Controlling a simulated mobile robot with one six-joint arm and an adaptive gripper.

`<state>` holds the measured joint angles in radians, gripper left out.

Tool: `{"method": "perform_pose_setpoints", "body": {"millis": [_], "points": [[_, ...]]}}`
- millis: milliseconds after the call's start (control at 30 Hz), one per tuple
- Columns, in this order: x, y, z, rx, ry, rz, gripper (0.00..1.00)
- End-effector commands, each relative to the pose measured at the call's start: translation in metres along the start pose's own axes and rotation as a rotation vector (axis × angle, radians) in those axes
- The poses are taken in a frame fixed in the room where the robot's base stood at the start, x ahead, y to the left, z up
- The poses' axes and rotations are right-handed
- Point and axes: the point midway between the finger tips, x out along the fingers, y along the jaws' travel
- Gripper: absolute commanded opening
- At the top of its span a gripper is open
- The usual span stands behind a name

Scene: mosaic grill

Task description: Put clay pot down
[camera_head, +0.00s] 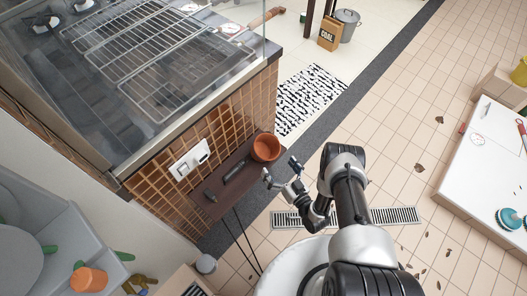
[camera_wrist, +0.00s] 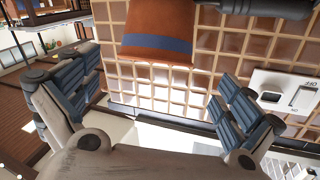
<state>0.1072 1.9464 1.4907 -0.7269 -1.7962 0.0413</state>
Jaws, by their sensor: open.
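The clay pot (camera_head: 266,147) is round and terracotta coloured. It stands upright at the right end of a narrow dark brown shelf (camera_head: 209,188) on the tiled side of the grill counter. In the wrist view the pot (camera_wrist: 158,25) shows at the top, with a blue band, and is partly cut off by the frame. My gripper (camera_head: 280,169) is open, its two fingers apart and empty, just to the lower right of the pot. The wrist view shows the spread fingers (camera_wrist: 155,88) with a gap between them and the pot, not touching it.
A black tool (camera_head: 234,172) lies on the shelf left of the pot. A white switch plate (camera_head: 190,158) is on the tiles above the shelf. The grill grate (camera_head: 150,60) is on the counter. The tiled floor to the right is mostly open.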

Motion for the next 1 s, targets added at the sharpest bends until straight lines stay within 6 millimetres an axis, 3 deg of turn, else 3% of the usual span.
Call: {"method": "perform_pose_setpoints", "body": {"millis": [100,233,567,833,1000], "points": [[0.028,0.0,0.002,-0.003,0.001,-0.005,1.0],[0.049,0.0,0.002,-0.002,0.0,-0.001,1.0],[0.071,0.002,0.001,-0.002,0.0,0.0,1.0],[0.109,0.004,0.004,-0.001,0.0,-0.001,1.0],[0.114,0.004,0.002,0.0,-0.002,0.002,1.0]]}}
